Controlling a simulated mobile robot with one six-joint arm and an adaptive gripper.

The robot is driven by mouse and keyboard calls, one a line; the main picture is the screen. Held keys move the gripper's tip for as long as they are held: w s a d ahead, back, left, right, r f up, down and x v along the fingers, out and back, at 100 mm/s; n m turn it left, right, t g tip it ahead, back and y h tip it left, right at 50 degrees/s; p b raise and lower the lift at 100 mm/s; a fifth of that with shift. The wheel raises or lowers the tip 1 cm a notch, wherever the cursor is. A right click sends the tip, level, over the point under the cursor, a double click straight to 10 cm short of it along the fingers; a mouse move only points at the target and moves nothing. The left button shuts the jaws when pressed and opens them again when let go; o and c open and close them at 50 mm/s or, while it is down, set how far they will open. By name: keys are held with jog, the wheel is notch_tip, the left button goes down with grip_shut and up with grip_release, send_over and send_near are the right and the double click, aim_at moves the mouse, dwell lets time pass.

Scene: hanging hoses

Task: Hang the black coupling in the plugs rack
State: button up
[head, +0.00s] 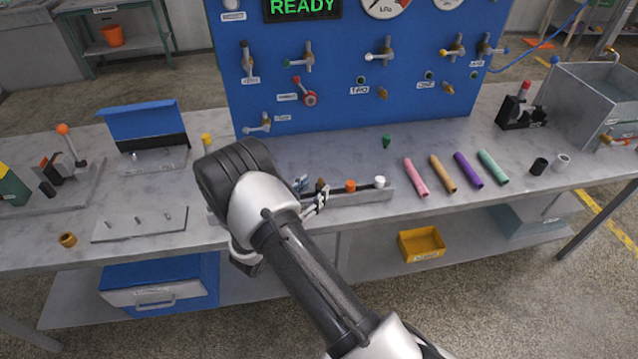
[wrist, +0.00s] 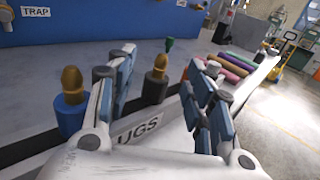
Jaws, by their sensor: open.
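The plugs rack (head: 350,200) is a long, low grey rack at the middle front of the bench. Its label, partly hidden and reading "UGS", shows in the wrist view (wrist: 138,128). The black coupling (wrist: 154,88), with a brass tip, stands upright in the rack between my fingers. In the head view its brass tip (head: 320,184) shows behind my gripper (head: 313,205). My gripper (wrist: 164,82) is open, one finger on each side of the coupling. I cannot tell whether either finger touches it.
A blue coupling (wrist: 71,100) stands just left of my left finger. Orange (head: 350,186) and white (head: 379,181) pieces stand farther right in the rack. A green piece (head: 387,141) stands behind. Coloured tubes (head: 468,170) lie to the right. The blue panel (head: 350,90) rises at the back.

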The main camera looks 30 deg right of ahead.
jog(key=v, duration=0.7)
jog(key=shift+a, duration=0.25)
jog(key=shift+s, duration=0.15)
jog(key=s+d+r+m+g+y, duration=0.3)
jog(key=s+r+m+g, duration=0.2)
jog(key=s+r+m, duration=0.25)
jog(key=s+d+r+m+g+y, duration=0.25)
jog(key=s+r+m+g, duration=0.25)
jog(key=s+r+m, duration=0.3)
jog(key=s+a+r+m+t+y, duration=0.6)
jog(key=s+a+r+m+y, duration=0.2)
jog(key=s+a+y, duration=0.2)
jog(key=shift+s+a+r, duration=0.3)
jog(key=shift+s+a, duration=0.45)
jog(key=shift+s, duration=0.5)
